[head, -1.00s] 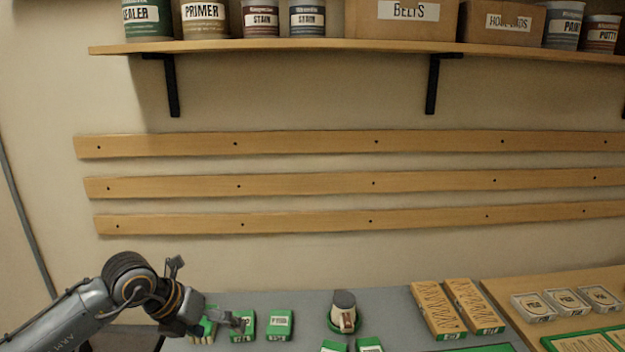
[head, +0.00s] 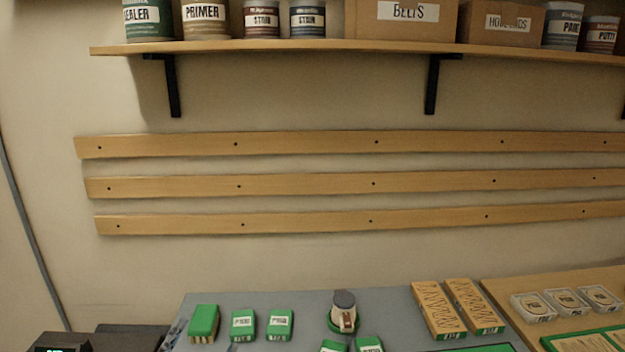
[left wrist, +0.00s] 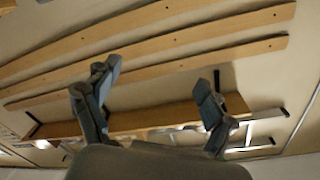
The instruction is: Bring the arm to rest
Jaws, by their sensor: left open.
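My left gripper (left wrist: 155,88) shows in the left wrist view with its two fingers spread wide apart and nothing between them. Behind it in that view are the wall, the long wooden wall strips (left wrist: 150,55) and the shelf. In the head view no arm or gripper of mine shows over the grey bench top (head: 290,335). My right gripper is in neither view.
Clear-lidded containers (head: 567,302) are at right. A loaded shelf (head: 300,46) hangs above.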

